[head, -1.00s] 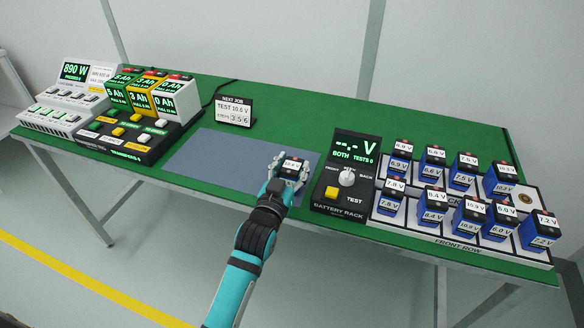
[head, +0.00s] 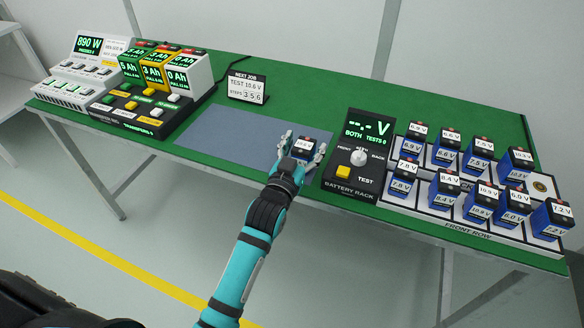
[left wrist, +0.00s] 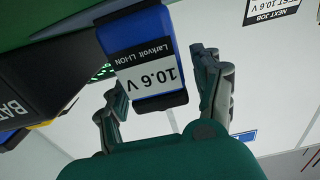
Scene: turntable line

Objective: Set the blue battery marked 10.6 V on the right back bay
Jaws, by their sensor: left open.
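The blue battery marked 10.6 V (head: 303,146) stands near the right end of the grey-blue mat (head: 232,143). It also shows large in the left wrist view (left wrist: 148,60), its white label upside down. My left gripper (head: 302,149) is open, with a finger on either side of this battery; I cannot tell whether they touch it. The battery rack (head: 345,190) stands to the right. At the right end of its back row is an empty bay with a round gold contact (head: 541,187). My right gripper is not in view.
Other blue batteries fill the rest of the back row and the front row (head: 445,220). A job card (head: 246,88) reading TEST 10.6 V stands behind the mat. A charger and button panel (head: 130,115) stand at the left. Green table is free behind the rack.

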